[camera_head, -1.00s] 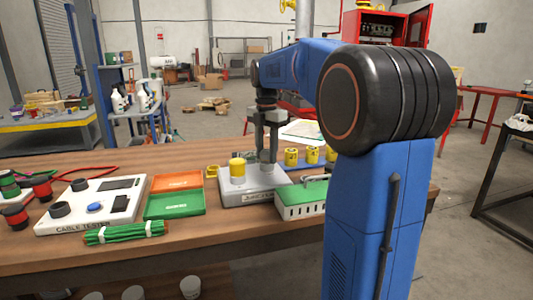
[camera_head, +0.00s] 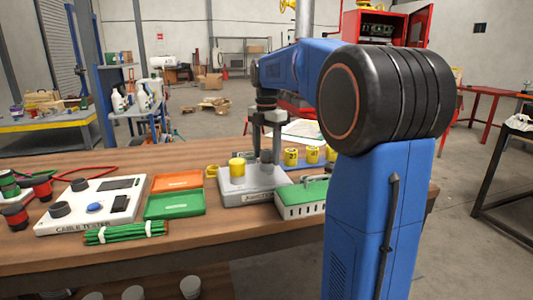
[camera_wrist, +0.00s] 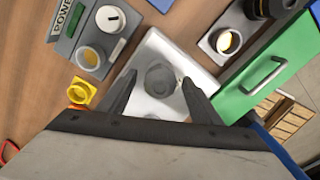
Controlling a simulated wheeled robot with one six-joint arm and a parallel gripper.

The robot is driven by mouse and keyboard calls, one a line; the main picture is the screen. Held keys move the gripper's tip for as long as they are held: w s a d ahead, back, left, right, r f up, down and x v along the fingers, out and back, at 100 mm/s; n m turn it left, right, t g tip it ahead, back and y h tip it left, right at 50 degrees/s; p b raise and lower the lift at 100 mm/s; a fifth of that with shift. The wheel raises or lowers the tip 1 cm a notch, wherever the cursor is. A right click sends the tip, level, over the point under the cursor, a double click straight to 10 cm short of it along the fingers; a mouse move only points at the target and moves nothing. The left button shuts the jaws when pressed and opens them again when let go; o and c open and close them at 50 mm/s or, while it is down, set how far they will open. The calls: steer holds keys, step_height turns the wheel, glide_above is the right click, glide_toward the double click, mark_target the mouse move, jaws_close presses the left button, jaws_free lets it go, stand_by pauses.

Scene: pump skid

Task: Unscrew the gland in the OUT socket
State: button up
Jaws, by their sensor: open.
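A pale grey box (camera_head: 250,193) with a label too small to read stands on the bench. A yellow cylinder (camera_head: 237,168) is upright on its left part. A dark grey gland (camera_head: 266,157) stands on its right part; it shows from above in the wrist view (camera_wrist: 160,78). My gripper (camera_head: 266,152) points down over the gland, its fingers open on either side. In the wrist view my gripper (camera_wrist: 158,82) has its fingertips left and right of the gland, with gaps. I see no OUT mark, and the yellow cylinder is hidden in the wrist view.
A green-lidded box (camera_head: 303,197) stands close right of the pale box. Orange (camera_head: 178,180) and green (camera_head: 175,203) trays lie to its left, beyond them the cable tester (camera_head: 90,207). Several yellow numbered pieces (camera_head: 312,155) stand behind. A yellow piece (camera_wrist: 80,92) lies left of my fingers.

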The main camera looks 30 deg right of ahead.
steer(key=m, duration=0.4)
steer(key=m, duration=0.4)
stand_by(0.4)
steer(key=c, duration=1.1)
steer(key=n, duration=0.4)
steer(key=shift+n, duration=2.5)
steer(key=o, duration=1.1)
